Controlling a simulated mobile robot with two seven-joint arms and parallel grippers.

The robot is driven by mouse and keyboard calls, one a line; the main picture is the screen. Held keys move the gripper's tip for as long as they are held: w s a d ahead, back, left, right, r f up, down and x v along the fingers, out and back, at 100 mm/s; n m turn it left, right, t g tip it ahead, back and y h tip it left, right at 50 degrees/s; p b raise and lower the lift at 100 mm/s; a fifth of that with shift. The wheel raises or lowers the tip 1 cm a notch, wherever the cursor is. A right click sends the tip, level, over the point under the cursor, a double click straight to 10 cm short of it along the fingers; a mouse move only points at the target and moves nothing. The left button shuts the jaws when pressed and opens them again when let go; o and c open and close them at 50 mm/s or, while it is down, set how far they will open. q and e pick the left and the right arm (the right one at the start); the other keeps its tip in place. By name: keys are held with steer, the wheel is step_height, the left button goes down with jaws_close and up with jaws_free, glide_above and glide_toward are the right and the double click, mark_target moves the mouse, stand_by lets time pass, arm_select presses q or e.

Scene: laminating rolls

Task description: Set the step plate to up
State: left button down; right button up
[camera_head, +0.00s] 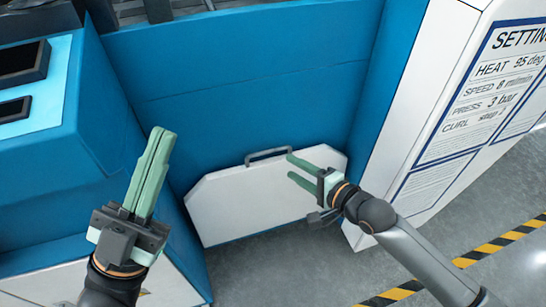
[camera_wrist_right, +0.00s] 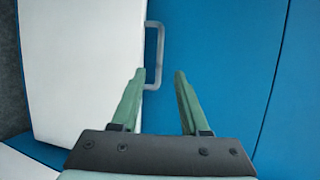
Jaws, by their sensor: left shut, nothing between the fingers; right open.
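The step plate (camera_head: 250,205) is a white panel with cut upper corners at the foot of the blue machine front, low over the floor. I cannot tell its exact tilt. A grey bar handle (camera_head: 268,153) sits at its top edge; it also shows in the right wrist view (camera_wrist_right: 160,50). My right gripper (camera_head: 289,167) is open at the handle's right end. In the wrist view, the handle's near end appears between its fingertips (camera_wrist_right: 160,73); contact is not clear. My left gripper (camera_head: 165,132) is shut and empty, raised left of the plate.
A blue console (camera_head: 60,140) with dark screens stands at the left. A white panel with a settings sheet (camera_head: 490,100) stands at the right; the sheet's "CURL" line is partly readable. Grey floor with yellow-black tape (camera_head: 495,245) lies at the lower right.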

mark_target(268, 153)
arm_select(q)
steer(key=shift+w+d+f+b, duration=0.1)
steer(key=shift+d+f+b, duration=0.05)
steer(key=shift+f+b, duration=0.95)
steer(key=shift+w+d+f+b, duration=0.15)
steer(key=shift+f+b, duration=0.6)
steer(key=shift+f, duration=0.55)
arm_select(e)
steer(key=shift+x, duration=4.6)
arm_select(q)
steer(key=shift+s, duration=0.1)
arm_select(e)
steer(key=shift+f, duration=0.1)
jaws_close()
